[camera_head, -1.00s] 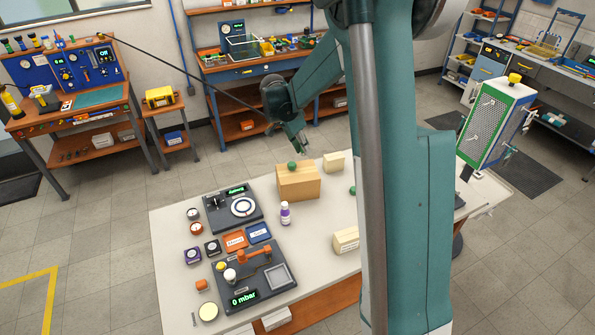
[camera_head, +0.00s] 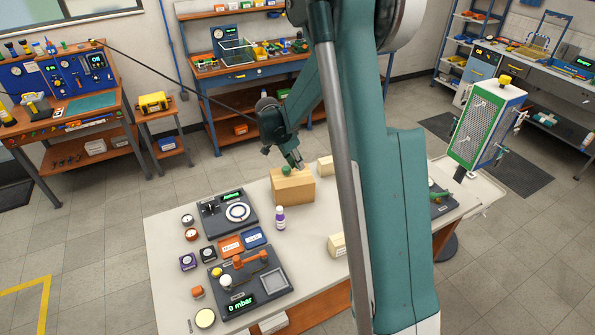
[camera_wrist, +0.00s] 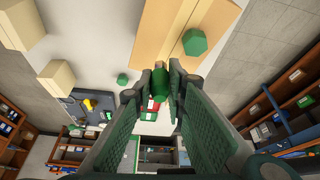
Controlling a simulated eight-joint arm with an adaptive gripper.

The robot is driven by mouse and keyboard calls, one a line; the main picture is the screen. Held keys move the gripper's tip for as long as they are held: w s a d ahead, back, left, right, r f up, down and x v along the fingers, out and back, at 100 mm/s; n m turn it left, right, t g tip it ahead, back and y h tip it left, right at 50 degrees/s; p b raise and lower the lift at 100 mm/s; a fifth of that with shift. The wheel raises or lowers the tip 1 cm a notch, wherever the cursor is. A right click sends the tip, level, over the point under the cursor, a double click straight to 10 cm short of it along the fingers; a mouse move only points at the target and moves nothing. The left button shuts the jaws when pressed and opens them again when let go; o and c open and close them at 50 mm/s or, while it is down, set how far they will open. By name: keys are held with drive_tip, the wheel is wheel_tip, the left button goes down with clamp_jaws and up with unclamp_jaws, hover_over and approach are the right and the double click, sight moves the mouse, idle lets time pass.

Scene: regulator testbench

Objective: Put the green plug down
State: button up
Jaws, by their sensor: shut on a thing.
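In the wrist view my gripper (camera_wrist: 160,88) is shut on a green plug (camera_wrist: 160,84), held between the fingertips. A wooden block (camera_wrist: 183,30) lies ahead of the fingers, with another green plug (camera_wrist: 195,42) on it to the right of the held one. A third green plug (camera_wrist: 122,79) sits on the white table to the left. In the head view my gripper (camera_head: 298,164) is at the top of the wooden block (camera_head: 293,188), close to the green plug (camera_head: 286,170) there. The held plug is hard to make out in that view, and any gap to the block cannot be judged.
Small pale wooden blocks (camera_head: 325,166) (camera_head: 337,245) stand on the white table (camera_head: 180,262). A purple-white bottle (camera_head: 280,218) stands in front of the big block. Dark instrument panels (camera_head: 229,212) (camera_head: 251,279) are on the left. My arm hides the table's middle right.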

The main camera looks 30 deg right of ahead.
sight(296, 167)
drive_tip(key=shift+f, duration=2.05)
drive_tip(key=shift+f, duration=0.2)
drive_tip(key=o, duration=0.6)
drive_tip(key=shift+o, duration=0.2)
drive_tip(key=shift+r, duration=0.2)
drive_tip(key=v, duration=1.2)
drive_tip(key=shift+s+r, duration=0.1)
